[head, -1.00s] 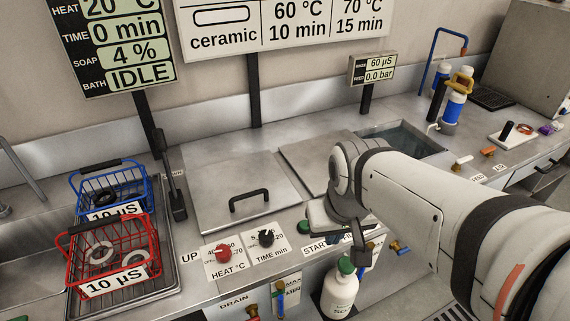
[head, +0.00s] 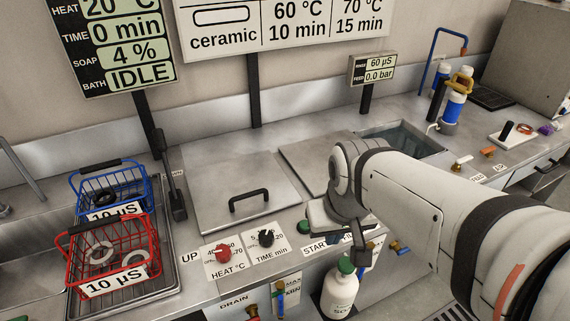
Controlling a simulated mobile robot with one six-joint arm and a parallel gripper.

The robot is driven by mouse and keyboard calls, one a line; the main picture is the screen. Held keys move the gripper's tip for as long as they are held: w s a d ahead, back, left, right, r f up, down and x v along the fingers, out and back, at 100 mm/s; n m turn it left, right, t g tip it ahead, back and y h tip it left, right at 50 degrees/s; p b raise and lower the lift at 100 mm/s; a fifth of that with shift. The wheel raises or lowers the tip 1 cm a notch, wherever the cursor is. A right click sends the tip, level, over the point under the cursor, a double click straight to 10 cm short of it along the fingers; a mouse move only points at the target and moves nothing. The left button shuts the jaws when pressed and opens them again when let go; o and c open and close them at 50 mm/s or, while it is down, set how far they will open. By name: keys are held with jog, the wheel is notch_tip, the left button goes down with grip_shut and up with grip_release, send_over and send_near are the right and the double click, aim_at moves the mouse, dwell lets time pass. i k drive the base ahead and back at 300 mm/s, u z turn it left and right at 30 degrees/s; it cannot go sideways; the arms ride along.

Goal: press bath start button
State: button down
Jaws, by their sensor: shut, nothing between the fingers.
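The green start button (head: 304,226) sits on the front ledge of the bath, above the START label (head: 316,247), which my arm partly covers. My gripper (head: 361,258) is shut and empty, pointing down to the right of the button and label. It appears apart from the button, though its exact height over the ledge is hard to tell. The bath display (head: 120,48) at the upper left reads HEAT 20 °C, TIME 0 min, SOAP 4 %, BATH IDLE. The bath lid (head: 235,185) with its black handle is down.
Left of the button are the red heat knob (head: 223,252) and black time knob (head: 266,238). A white soap bottle (head: 339,293) with a green cap stands below my gripper. Red (head: 110,258) and blue (head: 110,190) baskets holding rings sit on the left tray.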

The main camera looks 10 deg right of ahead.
aim_at(304, 226)
jog(key=z, duration=1.55)
jog(key=k, duration=1.45)
jog(key=u, duration=1.4)
jog(key=i, duration=1)
